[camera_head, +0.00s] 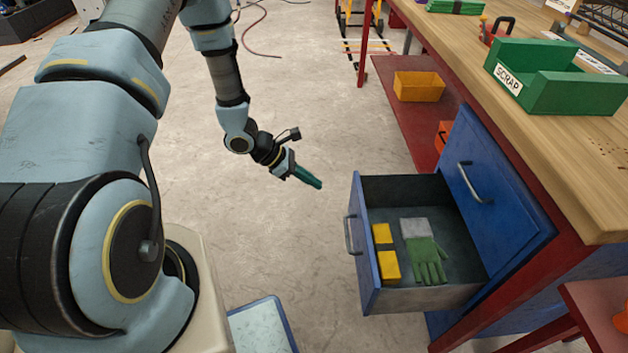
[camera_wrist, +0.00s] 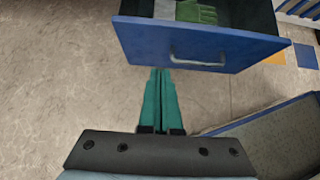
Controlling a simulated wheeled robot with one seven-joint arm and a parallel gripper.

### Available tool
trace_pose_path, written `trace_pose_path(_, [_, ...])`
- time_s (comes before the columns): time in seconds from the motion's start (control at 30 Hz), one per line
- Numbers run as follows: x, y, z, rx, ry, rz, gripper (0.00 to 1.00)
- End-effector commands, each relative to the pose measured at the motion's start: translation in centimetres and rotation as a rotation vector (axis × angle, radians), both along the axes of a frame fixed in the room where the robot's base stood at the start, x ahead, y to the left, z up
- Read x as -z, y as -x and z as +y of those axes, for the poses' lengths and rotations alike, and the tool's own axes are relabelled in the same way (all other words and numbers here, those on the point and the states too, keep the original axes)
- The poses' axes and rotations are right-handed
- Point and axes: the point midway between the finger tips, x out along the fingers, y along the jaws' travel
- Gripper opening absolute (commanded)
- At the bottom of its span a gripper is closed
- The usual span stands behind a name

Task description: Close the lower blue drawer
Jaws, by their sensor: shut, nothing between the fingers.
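The lower blue drawer (camera_head: 367,262) is pulled out from the cabinet under the workbench. It holds a green and grey glove (camera_head: 425,255) and two yellow boxes (camera_head: 388,265). Its front carries a metal bar handle (camera_head: 351,235). My gripper (camera_head: 318,185) is shut and empty, in the air to the left of the drawer, apart from it. In the wrist view, my green fingers (camera_wrist: 158,75) lie together, and their tips appear near the lower edge of the drawer front (camera_wrist: 200,45), left of the handle (camera_wrist: 197,63).
The upper blue drawer (camera_head: 478,185) is shut. The wooden workbench (camera_head: 560,140) overhangs the cabinet and bears a green SCRAP bin (camera_head: 555,80). A yellow bin (camera_head: 418,86) sits on the red shelf. A blue-edged platform (camera_head: 262,328) lies low at the bottom. The floor left of the drawer is clear.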

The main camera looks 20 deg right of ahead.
Motion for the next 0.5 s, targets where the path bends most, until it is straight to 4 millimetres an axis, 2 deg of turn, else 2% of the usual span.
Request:
trace_pose_path(0.37, [5.5, 2.2, -5.1, 0.005, -0.002, 0.002, 0.0])
trace_pose_path(0.5, [5.2, 2.9, -7.1, 0.006, 0.001, -0.001, 0.0])
